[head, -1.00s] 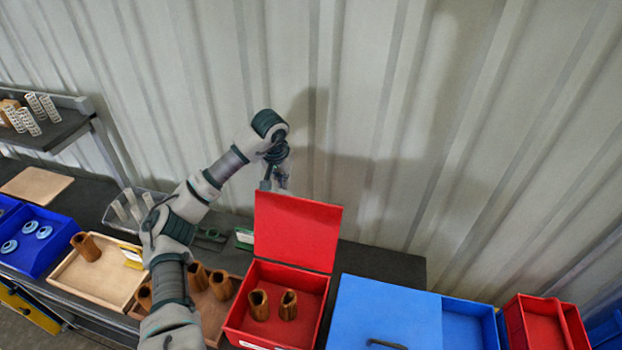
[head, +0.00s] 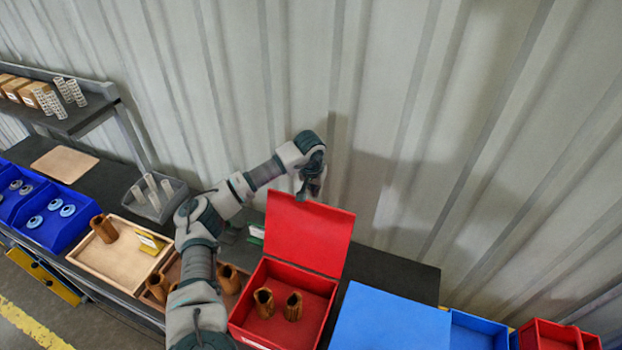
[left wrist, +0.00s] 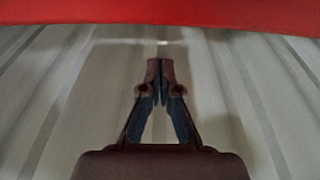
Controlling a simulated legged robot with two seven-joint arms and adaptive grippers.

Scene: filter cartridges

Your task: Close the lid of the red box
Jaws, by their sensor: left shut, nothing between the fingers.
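The red box (head: 318,315) stands on the dark bench with its lid (head: 308,232) raised upright at the back. Two brown cartridges (head: 264,302) stand inside it. My left gripper (head: 302,196) is at the top left edge of the lid, partly behind it, and points down. In the left wrist view the gripper (left wrist: 160,64) is shut and empty, with the red lid (left wrist: 160,14) across the top of the picture. I cannot tell whether the fingers touch the lid. My right gripper is not in view.
A blue box (head: 388,322) with a closed-looking cover stands right of the red box. Another red bin (head: 552,335) is at far right. A wooden tray (head: 118,262) and a grey bin (head: 156,198) are to the left. The corrugated wall (head: 400,120) is close behind.

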